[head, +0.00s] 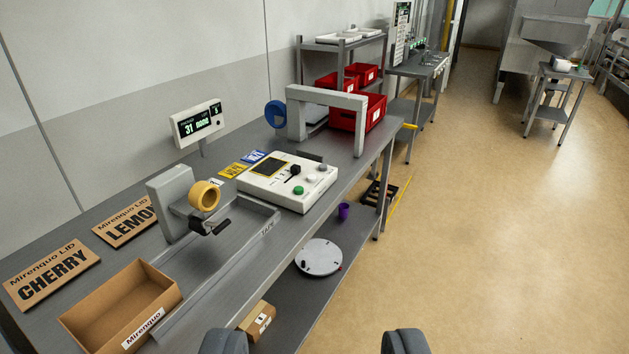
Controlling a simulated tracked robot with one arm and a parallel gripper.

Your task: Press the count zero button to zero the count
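A white control box (262,193) sits on the grey metal bench. Its top carries a dark panel (268,167), a black knob or lever (294,170), a green button (298,190) and a pale button (323,168). No label is legible, so I cannot tell which is the count zero button. A counter display (197,122) on a post behind the bench shows 31 and further small characters. My gripper (315,342) shows as two dark fingertips at the bottom edge, wide apart with nothing between them. It is in front of the bench, well away from the box.
A tape dispenser (172,190) with a yellow roll, an open carton (105,300) and CHERRY (50,272) and LEMON signs occupy the bench's left. A grey arch (297,118) stands behind the box, near red bins (375,112). A lower shelf holds a round scale (319,257). Open floor (500,240) lies right.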

